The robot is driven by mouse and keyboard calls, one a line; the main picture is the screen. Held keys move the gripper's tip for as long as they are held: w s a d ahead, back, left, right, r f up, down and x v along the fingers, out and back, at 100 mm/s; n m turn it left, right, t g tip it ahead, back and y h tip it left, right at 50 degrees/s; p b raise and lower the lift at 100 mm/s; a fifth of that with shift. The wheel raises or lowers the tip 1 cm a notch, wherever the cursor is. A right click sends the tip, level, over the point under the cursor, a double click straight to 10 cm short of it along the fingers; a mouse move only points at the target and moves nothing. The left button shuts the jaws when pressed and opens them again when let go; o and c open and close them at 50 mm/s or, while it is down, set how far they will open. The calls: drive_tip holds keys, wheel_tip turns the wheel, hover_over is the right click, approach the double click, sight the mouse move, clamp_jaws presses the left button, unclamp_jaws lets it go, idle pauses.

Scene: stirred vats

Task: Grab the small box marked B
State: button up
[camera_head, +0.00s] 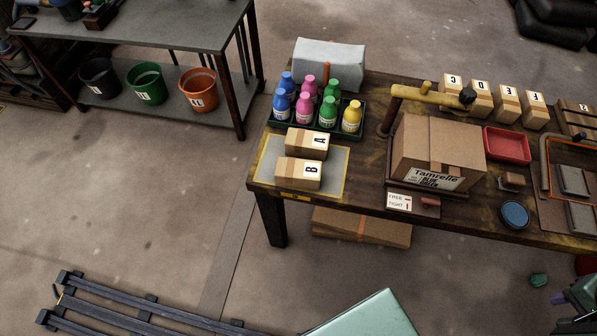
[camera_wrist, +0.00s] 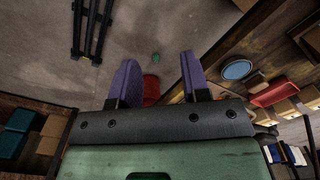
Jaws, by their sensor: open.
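The small box marked B (camera_head: 292,173) lies on the grey, yellow-edged mat (camera_head: 335,181) at the left end of the wooden table, with its label to the right. The similar box marked A (camera_head: 300,142) lies just behind it. In the wrist view my gripper (camera_wrist: 159,72) is open, its two purple fingers apart with only floor and a distant red object seen beyond them. In the head view, part of it shows at the lower right, off the table's front and far from box B. Box B is not recognisable in the wrist view.
Behind the boxes stands a tray (camera_head: 273,127) of coloured bottles. A large carton (camera_head: 440,147) under a yellow arm stands to the right, with a red tray (camera_head: 507,145) and a blue round lid (camera_head: 514,214) beyond. Dark rails (camera_head: 140,312) lie on the floor at the lower left.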

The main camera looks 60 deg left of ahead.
drive_tip(key=shift+o, duration=0.4)
drive_tip(key=o, duration=1)
